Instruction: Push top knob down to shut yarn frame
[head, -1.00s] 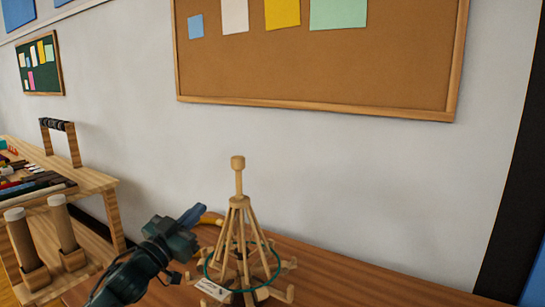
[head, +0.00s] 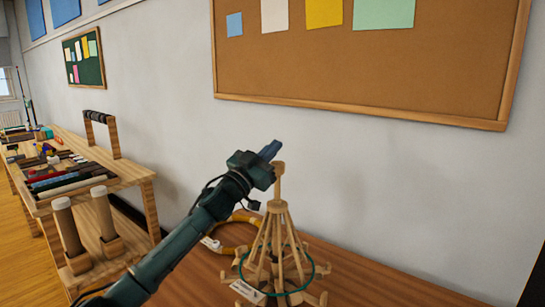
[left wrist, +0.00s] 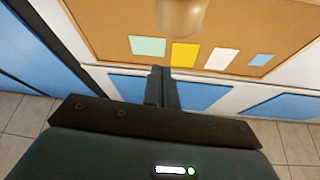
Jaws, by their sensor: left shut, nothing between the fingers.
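The wooden yarn frame (head: 276,240) stands upright on the brown table. Its sloping struts spread from a central post to arms low down, and a green loop (head: 244,271) runs around it. The round top knob (head: 280,167) sits on the post, above the struts; it also shows at the top of the left wrist view (left wrist: 181,16). My left gripper (head: 270,150) is shut and empty, beside the knob and slightly above it in the head view. Its closed fingers (left wrist: 161,74) show in the left wrist view; contact with the knob cannot be told. My right gripper is not in view.
A yellow-brown ring (head: 233,224) lies on the table (head: 375,285) behind the frame. A white label (head: 247,291) is at the frame's front. A wooden shelf unit (head: 135,172) with craft items stands at left. A corkboard (head: 370,65) hangs on the wall behind.

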